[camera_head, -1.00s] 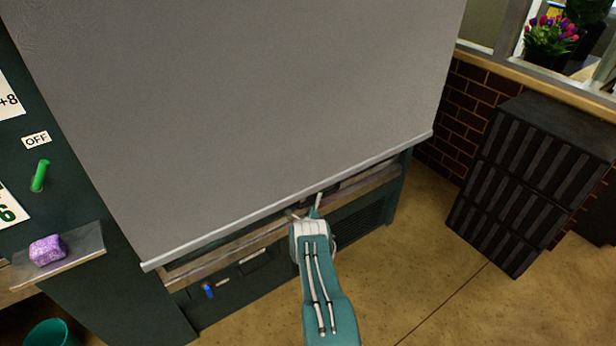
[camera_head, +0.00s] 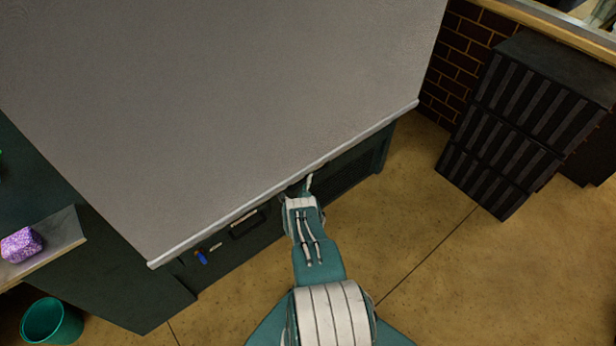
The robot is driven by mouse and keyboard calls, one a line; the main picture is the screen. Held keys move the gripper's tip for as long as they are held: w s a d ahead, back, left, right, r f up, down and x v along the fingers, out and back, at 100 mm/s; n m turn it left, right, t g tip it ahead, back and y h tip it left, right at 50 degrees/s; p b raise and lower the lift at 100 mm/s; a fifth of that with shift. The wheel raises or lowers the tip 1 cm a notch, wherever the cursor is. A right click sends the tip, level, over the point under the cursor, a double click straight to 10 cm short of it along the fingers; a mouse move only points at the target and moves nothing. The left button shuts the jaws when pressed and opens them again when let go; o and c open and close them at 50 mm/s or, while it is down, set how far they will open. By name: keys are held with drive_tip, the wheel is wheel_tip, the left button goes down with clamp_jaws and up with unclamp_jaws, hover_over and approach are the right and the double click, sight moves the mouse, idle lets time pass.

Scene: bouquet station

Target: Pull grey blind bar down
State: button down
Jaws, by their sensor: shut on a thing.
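The large grey blind (camera_head: 230,110) hangs over the front of the dark green station and fills the upper left of the view. Its light grey bar (camera_head: 232,212) runs along the lower edge, from the lower left up to the right. My gripper (camera_head: 300,186) is at the bar, a little right of its middle. It is shut on the bar, though the grip itself is partly hidden by the wrist. The blind covers the counter behind it.
A black slatted cabinet (camera_head: 525,120) stands at the right by a brick wall (camera_head: 465,50). A small shelf (camera_head: 62,232) with a purple block (camera_head: 21,245) is at the left, above a teal bin (camera_head: 52,322). The tan floor (camera_head: 440,280) is clear.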

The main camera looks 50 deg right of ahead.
sight(307, 166)
drive_tip(key=c, duration=0.5)
unclamp_jaws()
drive_tip(key=shift+c, duration=0.2)
drive_tip(key=shift+r, duration=0.65)
drive_tip(key=shift+w+r, duration=0.15)
drive_tip(key=shift+r, duration=4.2)
